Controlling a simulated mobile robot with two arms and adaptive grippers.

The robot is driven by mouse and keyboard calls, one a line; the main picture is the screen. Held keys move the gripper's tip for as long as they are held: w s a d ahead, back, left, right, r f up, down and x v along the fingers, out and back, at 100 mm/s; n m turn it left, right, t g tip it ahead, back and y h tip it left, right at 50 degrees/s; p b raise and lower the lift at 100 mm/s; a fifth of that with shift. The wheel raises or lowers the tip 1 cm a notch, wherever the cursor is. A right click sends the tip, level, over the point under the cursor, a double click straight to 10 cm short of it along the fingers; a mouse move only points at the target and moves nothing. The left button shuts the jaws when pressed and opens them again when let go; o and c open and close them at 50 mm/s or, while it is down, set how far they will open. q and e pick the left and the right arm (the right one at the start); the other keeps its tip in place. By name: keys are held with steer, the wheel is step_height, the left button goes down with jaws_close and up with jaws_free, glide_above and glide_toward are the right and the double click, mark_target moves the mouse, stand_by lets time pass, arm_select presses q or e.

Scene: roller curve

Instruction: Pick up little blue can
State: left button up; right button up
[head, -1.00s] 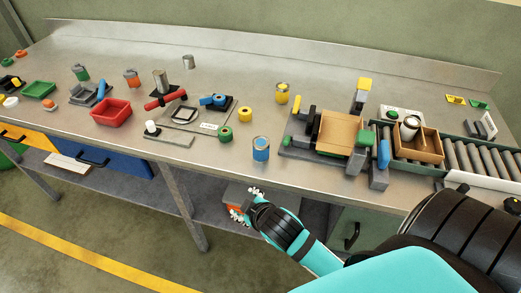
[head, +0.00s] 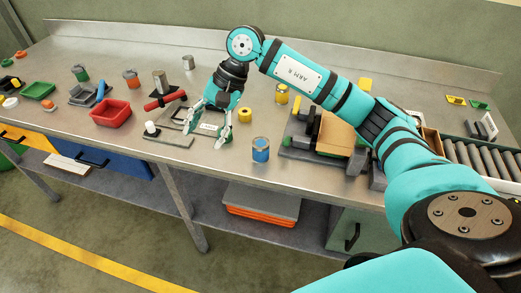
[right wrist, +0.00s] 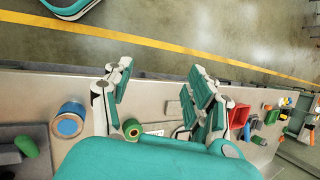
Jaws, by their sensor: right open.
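The little blue can (head: 261,150) stands upright near the front edge of the workbench, with a metal rim and a blue band. It also shows in the right wrist view (right wrist: 69,121), at the left and outside the fingers. My right gripper (head: 207,130) is open and empty, above the bench to the left of the can. In the right wrist view the spread fingers (right wrist: 160,105) frame bare bench, with a green roll (right wrist: 132,129) near the left finger. My left gripper is in neither view.
A yellow roll (head: 245,115) and a yellow can (head: 282,94) stand behind the blue can. A fixture with a wooden box (head: 336,131) is close on its right. A red tray (head: 111,112) lies to the left. The bench's front edge is just before the can.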

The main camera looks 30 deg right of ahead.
steer(key=d+r+h, duration=0.2)
steer(key=d+h, duration=0.1)
steer(key=d, duration=0.5)
steer(key=d+r+h, duration=0.2)
steer(key=d+h, duration=0.1)
steer(key=d, duration=0.4)
steer(key=p, duration=0.3)
glide_toward(261, 142)
steer(key=shift+n+g, duration=0.3)
steer(key=shift+n, duration=0.1)
step_height(261, 142, down, 5)
steer(key=shift+w+d+f, duration=0.1)
steer(key=shift+w+f, duration=0.05)
steer(key=shift+f, duration=0.6)
steer(key=shift+f+p, duration=0.3)
steer(key=f+p, duration=0.2)
steer(key=f, duration=0.1)
steer(key=shift+a+f, duration=0.25)
steer(key=shift+f, duration=0.05)
steer(key=shift+w+f, duration=0.1)
steer(key=shift+f, duration=0.4)
steer(key=c, duration=1)
steer(key=shift+r, duration=0.1)
steer(key=shift+c, duration=0.2)
